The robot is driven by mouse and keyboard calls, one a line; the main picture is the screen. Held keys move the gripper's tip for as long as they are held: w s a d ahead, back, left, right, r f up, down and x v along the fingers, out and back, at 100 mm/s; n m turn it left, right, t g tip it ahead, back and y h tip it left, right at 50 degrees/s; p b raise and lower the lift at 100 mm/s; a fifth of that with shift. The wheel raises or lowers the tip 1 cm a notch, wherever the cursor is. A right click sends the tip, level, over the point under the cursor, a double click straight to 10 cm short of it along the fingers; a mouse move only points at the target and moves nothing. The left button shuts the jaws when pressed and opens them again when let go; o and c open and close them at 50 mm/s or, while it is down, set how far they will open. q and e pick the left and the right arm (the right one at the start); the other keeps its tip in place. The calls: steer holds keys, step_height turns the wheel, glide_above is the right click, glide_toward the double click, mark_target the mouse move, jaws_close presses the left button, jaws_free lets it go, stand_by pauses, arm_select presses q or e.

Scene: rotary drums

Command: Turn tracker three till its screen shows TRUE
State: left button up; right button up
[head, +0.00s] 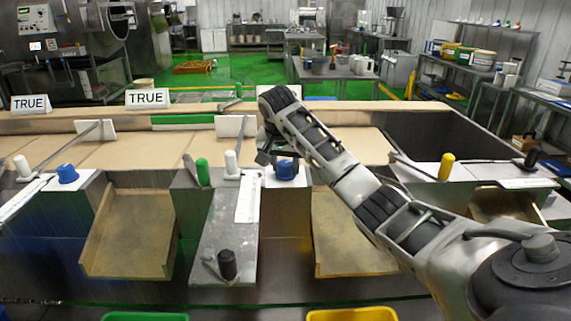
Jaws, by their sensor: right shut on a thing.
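My right gripper (279,160) points down at the blue knob (287,171) on the white-topped block in the middle, and is shut on it. My arm hides part of that area. A second blue knob (67,174) stands on the left block. Two white screens reading TRUE stand at the back: one at far left (31,104) and one left of centre (148,98). No labels number the trackers. My left gripper is out of view.
Levers with green (202,172), white (232,163), black (227,264) and yellow (446,166) grips stand near the middle and right. Wooden chutes (131,235) slope down in front. Yellow (352,314) and green (145,316) bins show at the bottom edge.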

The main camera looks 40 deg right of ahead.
steer(key=o, duration=1)
steer(key=shift+c, duration=0.2)
steer(key=shift+r, duration=0.1)
steer(key=v, duration=1.6)
